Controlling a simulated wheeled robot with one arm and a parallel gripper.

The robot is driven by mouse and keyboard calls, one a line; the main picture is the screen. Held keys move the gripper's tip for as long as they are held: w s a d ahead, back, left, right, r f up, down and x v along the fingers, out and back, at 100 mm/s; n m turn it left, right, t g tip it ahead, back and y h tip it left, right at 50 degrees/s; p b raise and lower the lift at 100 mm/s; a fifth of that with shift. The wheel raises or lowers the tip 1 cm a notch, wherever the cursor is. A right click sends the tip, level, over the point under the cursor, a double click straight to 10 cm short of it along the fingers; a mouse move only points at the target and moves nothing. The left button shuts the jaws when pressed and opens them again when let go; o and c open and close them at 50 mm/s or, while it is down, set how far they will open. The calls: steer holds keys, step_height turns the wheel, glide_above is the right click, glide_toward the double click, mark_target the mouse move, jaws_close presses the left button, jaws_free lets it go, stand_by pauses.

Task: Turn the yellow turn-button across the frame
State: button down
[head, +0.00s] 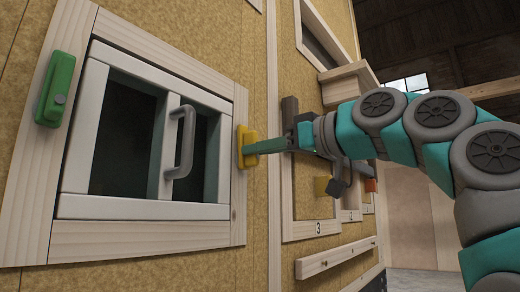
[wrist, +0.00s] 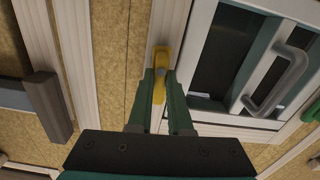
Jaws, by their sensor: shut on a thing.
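The yellow turn-button (head: 241,147) sits on the right-hand board of the wooden frame (head: 239,205). It stands upright, along that board. It also shows in the wrist view (wrist: 160,62) between the fingertips. My gripper (head: 254,148) reaches in from the right and is shut on the button; in the wrist view its two fingers (wrist: 160,82) lie on either side of it. The fingers hide part of the button. The white hatch (head: 140,207) sits in the frame, with its grey handle (head: 181,142) to the left of my gripper.
A green turn-button (head: 58,90) stands upright on the frame's left board. The wall under the hatch is clear.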

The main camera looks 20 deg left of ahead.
stand_by(0.6)
steer(key=shift+s+n, duration=0.15)
steer(key=shift+n, duration=1.05)
steer(key=shift+s+a+f+n+p, duration=0.2)
steer(key=shift+n+p, duration=0.65)
steer(key=shift+n, duration=1.5)
steer(key=shift+s+d+f+n+p, duration=0.2)
steer(key=shift+n+p, duration=0.6)
steer(key=shift+n, duration=1.6)
steer(key=shift+a+f+n+p, duration=0.3)
steer(key=shift+n+p, duration=0.55)
steer(key=shift+n, duration=1.8)
steer(key=c, duration=0.8)
jaws_free()
steer(key=shift+c, duration=0.2)
